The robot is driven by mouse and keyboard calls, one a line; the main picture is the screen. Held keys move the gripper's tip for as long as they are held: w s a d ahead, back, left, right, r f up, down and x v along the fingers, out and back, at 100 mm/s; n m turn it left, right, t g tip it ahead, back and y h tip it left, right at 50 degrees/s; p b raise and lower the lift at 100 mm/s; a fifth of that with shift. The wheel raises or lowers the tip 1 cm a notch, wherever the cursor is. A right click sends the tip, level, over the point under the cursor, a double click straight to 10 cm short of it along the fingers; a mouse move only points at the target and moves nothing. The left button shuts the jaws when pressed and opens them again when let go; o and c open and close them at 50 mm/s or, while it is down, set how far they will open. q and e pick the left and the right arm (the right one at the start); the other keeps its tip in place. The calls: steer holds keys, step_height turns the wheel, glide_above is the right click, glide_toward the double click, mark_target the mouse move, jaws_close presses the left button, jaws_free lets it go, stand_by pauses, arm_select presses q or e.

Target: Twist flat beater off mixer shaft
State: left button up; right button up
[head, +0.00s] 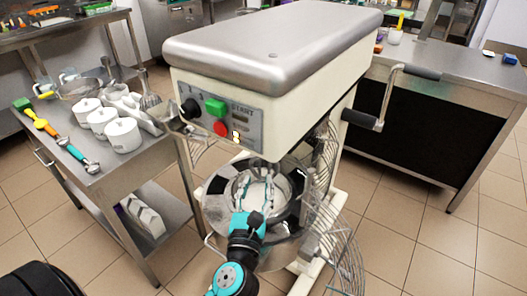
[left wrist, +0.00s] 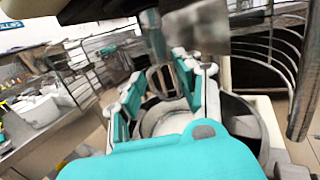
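The large mixer (head: 270,60) has a cream body and a metal top, with its bowl (head: 292,210) below the head. My left gripper (head: 262,182) reaches up under the head at the bowl opening. In the left wrist view, its fingers (left wrist: 160,72) stand apart, one on each side of the grey flat beater (left wrist: 165,82). The beater hangs below the metal shaft (left wrist: 153,38). I see no clear contact between fingers and beater. In the head view, the beater is mostly hidden by the head and gripper. My right gripper is not in view.
A curved wire guard (head: 340,245) stands at the mixer's right side. A steel cart (head: 85,180) on the left holds white canisters (head: 122,134) and colourful utensils. A steel counter (head: 450,85) stands at the right. The tiled floor at the right is clear.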

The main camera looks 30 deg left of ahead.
arm_select(q)
steer(key=shift+p+x, duration=1.35)
steer(key=shift+x, duration=4.35)
steer(key=shift+c, duration=0.2)
jaws_close()
